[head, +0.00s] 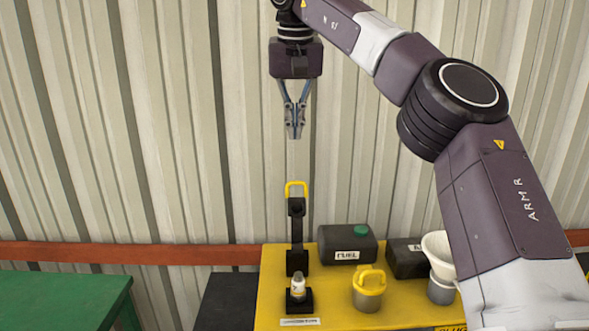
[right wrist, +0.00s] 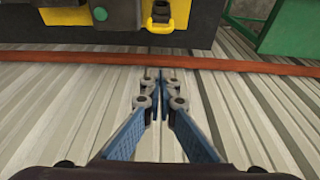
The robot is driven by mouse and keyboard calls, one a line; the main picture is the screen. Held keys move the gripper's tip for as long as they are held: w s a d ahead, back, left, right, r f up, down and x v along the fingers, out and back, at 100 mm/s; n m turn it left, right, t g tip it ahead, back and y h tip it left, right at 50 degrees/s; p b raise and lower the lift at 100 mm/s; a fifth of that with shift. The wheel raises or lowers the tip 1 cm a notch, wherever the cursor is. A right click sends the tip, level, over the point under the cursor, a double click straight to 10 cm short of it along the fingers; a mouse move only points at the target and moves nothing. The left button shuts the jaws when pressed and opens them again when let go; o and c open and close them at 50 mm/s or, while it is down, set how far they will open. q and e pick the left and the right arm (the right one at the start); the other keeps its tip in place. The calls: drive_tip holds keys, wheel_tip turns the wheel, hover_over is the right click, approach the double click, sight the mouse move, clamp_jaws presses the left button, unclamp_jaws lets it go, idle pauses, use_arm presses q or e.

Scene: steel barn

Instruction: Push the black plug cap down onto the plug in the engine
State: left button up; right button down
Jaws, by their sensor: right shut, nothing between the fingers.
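My right gripper (head: 294,134) points down with its fingers closed and empty, high above the yellow engine bench (head: 336,288), against the wall. It also shows in the right wrist view (right wrist: 161,78). The white plug (head: 298,286) stands upright in a black holder at the front left of the bench, behind a small label. Directly behind it stands an upright black piece (head: 297,230) with a yellow handle (head: 296,186) on top and a black block at its foot. I cannot tell which part of it is the plug cap. The plug's top looks uncovered. My left gripper is out of view.
A second black can (head: 405,258) is partly hidden. A green table (head: 62,300) is at left. A red rail (head: 130,252) crosses the wall.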

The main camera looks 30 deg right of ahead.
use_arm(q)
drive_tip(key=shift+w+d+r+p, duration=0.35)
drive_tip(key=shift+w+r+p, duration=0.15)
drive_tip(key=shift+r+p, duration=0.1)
use_arm(e)
wheel_tip(320, 180, down, 10)
drive_tip(key=shift+s+a+r, duration=0.2)
drive_tip(key=shift+s+a, duration=0.05)
drive_tip(key=shift+s, duration=0.1)
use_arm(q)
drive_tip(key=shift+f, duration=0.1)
